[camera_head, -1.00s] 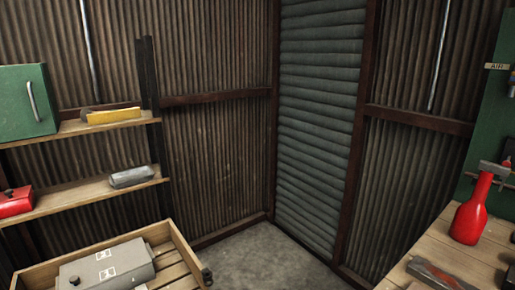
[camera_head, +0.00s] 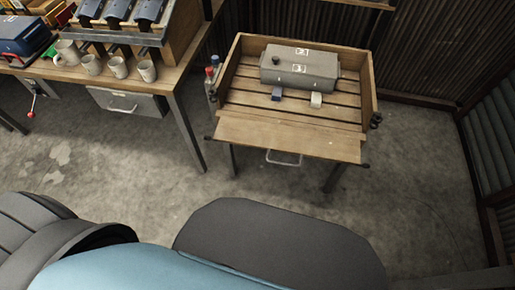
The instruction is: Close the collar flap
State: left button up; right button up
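The wooden collar (camera_head: 369,75) forms raised walls around a slatted wooden pallet top, up the middle of the view. Its flap (camera_head: 290,135) is a wooden board on the near side. The flap is folded down and outward, so the near side stands open. A metal handle (camera_head: 284,159) hangs at the flap's near edge. A dark latch (camera_head: 376,119) shows at the right front corner. Inside lie a grey case (camera_head: 300,70), a small blue block (camera_head: 276,94) and a small white block (camera_head: 316,100). Neither of my grippers is in view.
A workbench (camera_head: 190,60) with several mugs and a dark rack stands close on the left. A red and a blue bottle stand between it and the collar. The concrete floor (camera_head: 420,190) in front and to the right is clear. Corrugated walls close the right and back.

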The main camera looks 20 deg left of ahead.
aim_at(300, 142)
jog(key=u, duration=1.3)
jog(key=i, duration=0.65)
jog(key=z, duration=2.2)
